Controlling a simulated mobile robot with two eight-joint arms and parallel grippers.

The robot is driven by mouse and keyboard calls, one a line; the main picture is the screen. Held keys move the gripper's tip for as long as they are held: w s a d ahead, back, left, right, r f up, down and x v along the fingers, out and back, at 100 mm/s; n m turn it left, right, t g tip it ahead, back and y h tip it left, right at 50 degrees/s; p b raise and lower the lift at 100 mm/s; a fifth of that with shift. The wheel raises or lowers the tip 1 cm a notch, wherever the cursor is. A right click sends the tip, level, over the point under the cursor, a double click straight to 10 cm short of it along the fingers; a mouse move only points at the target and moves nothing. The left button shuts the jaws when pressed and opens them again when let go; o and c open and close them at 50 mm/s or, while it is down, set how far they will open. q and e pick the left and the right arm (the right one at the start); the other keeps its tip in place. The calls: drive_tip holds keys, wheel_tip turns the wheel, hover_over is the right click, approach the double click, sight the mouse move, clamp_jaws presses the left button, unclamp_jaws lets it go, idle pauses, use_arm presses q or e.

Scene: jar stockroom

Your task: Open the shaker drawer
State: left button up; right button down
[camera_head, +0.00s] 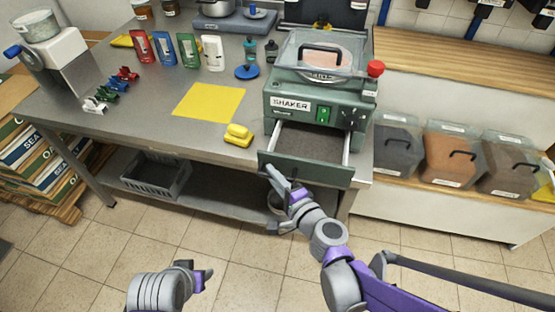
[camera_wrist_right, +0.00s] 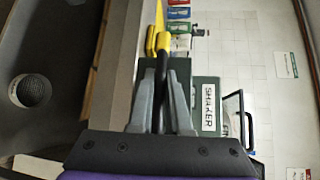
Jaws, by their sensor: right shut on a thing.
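The green shaker (camera_head: 320,100) stands on the steel bench, with a label, a green switch and a clear lid. Its drawer (camera_head: 310,168) is pulled out at the front, with both side rails and its empty-looking dark inside showing. My right gripper (camera_head: 274,178) is at the left end of the drawer front.
A yellow sponge-like block (camera_head: 238,134) and a yellow mat (camera_head: 209,103) lie left of the shaker. Colored packets and clamps stand farther left. Lidded bins (camera_head: 450,155) line the right shelf. A grey crate (camera_head: 155,178) sits under the bench. The floor in front is clear.

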drive_tip(key=c, duration=0.9)
unclamp_jaws()
drive_tip(key=shift+o, duration=0.2)
drive_tip(key=p+v, duration=0.1)
drive_tip(key=v, duration=0.9)
drive_tip(key=shift+s+d+p, duration=0.2)
drive_tip(key=shift+s+p, duration=0.1)
drive_tip(key=shift+s, duration=0.05)
drive_tip(key=shift+r, duration=0.1)
